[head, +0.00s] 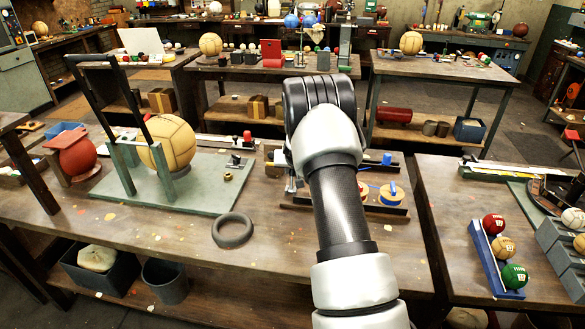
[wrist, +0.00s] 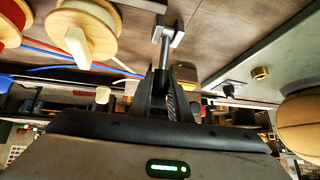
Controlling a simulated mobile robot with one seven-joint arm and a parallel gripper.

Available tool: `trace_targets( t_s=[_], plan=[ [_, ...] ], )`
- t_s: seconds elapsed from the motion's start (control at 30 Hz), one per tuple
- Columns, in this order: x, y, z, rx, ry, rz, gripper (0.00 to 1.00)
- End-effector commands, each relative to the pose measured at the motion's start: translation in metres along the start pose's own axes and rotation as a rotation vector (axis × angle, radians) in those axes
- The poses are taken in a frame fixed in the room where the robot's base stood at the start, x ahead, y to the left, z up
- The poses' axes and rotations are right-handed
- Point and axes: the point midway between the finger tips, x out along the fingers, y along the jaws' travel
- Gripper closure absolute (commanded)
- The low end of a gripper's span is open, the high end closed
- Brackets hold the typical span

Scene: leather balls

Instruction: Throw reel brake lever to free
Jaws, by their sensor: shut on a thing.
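In the wrist view my gripper (wrist: 168,88) is shut on a metal lever (wrist: 163,52), a grey rod with a forked block at its far end. A pale wooden reel (wrist: 86,36) and part of a red reel (wrist: 10,22) sit to the left, with red and blue strands running by. In the head view my arm hides the lever and most of my gripper. To its right, a reel with a blue top (head: 391,193) shows on a wooden base. I cannot tell which lever position is free.
A green board (head: 178,190) with a tan leather ball (head: 167,146) and a black-handled frame (head: 108,110) lies left on the bench. A dark ring (head: 233,230) lies near the front. A blue rack of small balls (head: 484,262) stands on the right bench, beyond a gap.

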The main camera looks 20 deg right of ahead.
Motion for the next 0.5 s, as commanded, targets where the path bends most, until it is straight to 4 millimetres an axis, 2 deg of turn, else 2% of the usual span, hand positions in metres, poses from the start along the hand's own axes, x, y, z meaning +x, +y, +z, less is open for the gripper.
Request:
trace_targets(
  t_s=[0.17, 0.2, 0.3, 0.5],
  plan=[
    [0.0003, 0.0002, -0.0003, 0.003, 0.002, 0.0, 1.0],
    [0.0003, 0.0003, -0.0004, 0.003, 0.002, 0.0, 0.81],
    [0.0004, 0.0002, -0.0002, 0.003, 0.002, 0.0, 0.64],
    [0.0003, 0.0002, 0.0, 0.002, 0.001, 0.0, 0.64]
  ],
)
